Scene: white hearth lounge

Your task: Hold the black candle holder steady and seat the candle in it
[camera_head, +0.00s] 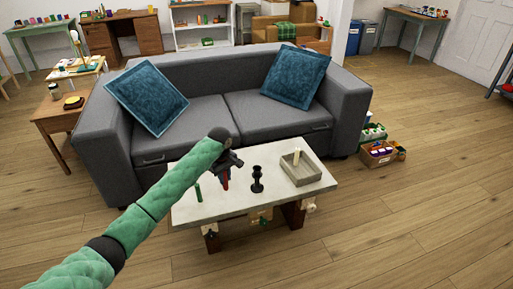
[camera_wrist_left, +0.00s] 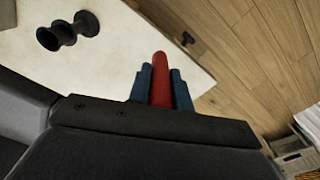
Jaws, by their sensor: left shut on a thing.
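The black candle holder (camera_head: 257,180) stands upright near the middle of the pale tabletop (camera_head: 235,199). It also shows at the upper left of the left wrist view (camera_wrist_left: 62,36). My left gripper (camera_head: 226,174) is shut on a red candle (camera_head: 226,185), left of the holder and apart from it. In the left wrist view the red candle (camera_wrist_left: 161,72) sits between the two blue fingers and sticks out a little past their tips. The holder is empty on top as far as I can see. My right gripper is not in view.
A square grey tray (camera_head: 318,174) with a cream candle (camera_head: 296,157) in it stands right of the holder. A short green stick (camera_head: 198,192) stands near the table's left end. The grey sofa (camera_head: 230,105) is close behind the table. Open wooden floor lies right.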

